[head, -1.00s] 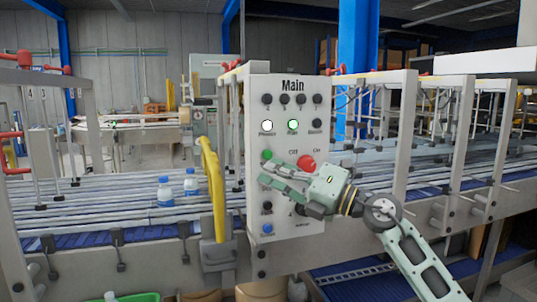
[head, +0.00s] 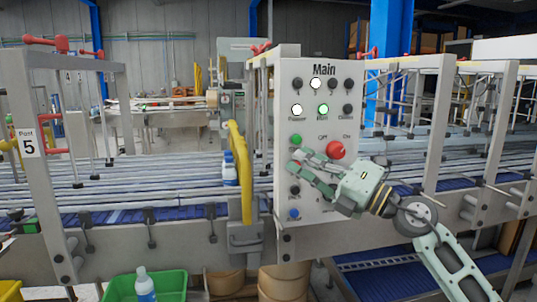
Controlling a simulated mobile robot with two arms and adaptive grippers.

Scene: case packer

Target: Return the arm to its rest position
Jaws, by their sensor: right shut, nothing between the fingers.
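My right gripper (head: 302,168) is in front of the lower part of the white Main control panel (head: 307,216). Its fingers point left toward the panel's left side and are shut with nothing between them. It covers some of the lower buttons; whether it touches the panel I cannot tell. My right arm comes in from the lower right. The red knob (head: 335,150) shows just above the gripper, and the green button (head: 295,140) shows above the fingertips. One upper lamp (head: 315,83) and two lamps below it are lit. My left gripper is not in view.
A yellow lever (head: 238,170) stands left of the panel. Bottles (head: 230,170) stand on the conveyor (head: 140,192) behind it. A green bin (head: 178,284) with a bottle (head: 145,285) is below at the lower left. A post marked 5 (head: 42,165) rises at the left.

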